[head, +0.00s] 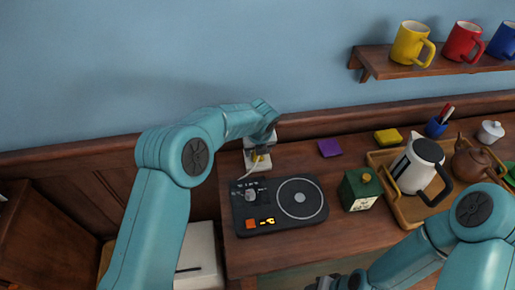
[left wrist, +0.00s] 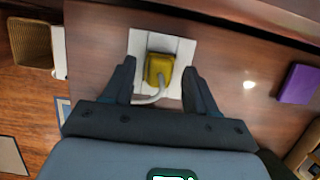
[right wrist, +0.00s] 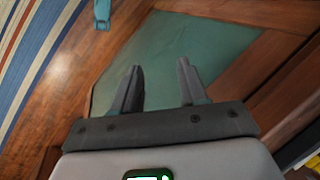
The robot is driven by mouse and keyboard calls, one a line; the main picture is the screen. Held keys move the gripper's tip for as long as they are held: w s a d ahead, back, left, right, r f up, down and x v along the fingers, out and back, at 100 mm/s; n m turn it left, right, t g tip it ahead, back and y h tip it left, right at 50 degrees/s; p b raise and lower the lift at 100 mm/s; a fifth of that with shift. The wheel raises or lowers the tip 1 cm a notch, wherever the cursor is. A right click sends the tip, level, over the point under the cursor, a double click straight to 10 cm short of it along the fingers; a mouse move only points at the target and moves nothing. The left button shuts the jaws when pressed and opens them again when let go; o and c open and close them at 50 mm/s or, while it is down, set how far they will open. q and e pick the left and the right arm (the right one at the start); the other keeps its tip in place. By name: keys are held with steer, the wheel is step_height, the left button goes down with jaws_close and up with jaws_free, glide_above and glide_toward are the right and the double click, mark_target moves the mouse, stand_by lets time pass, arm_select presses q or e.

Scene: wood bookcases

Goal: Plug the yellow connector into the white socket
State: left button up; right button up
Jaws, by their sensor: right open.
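The yellow connector (left wrist: 158,68) with a pale grey cable is over the white socket plate (left wrist: 137,42) in the left wrist view. I cannot tell whether it is plugged in or only resting there. In the head view the connector (head: 259,156) is partly hidden under my left gripper (head: 262,140). My left gripper (left wrist: 160,70) is open, with one finger on each side of the connector and gaps between. My right gripper (right wrist: 160,67) is open and empty, low at the front; part of it shows in the head view (head: 322,283).
A black turntable (head: 280,204) lies just in front of the socket. A purple block (head: 330,147), a green canister (head: 360,188) and a wooden tray (head: 407,204) with a kettle (head: 418,163) stand to the right. A mug shelf (head: 440,65) hangs at upper right.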

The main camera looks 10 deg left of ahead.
arm_select(q)
steer(key=b+v, duration=0.1)
steer(key=v, duration=1.5)
steer(key=shift+r, duration=0.15)
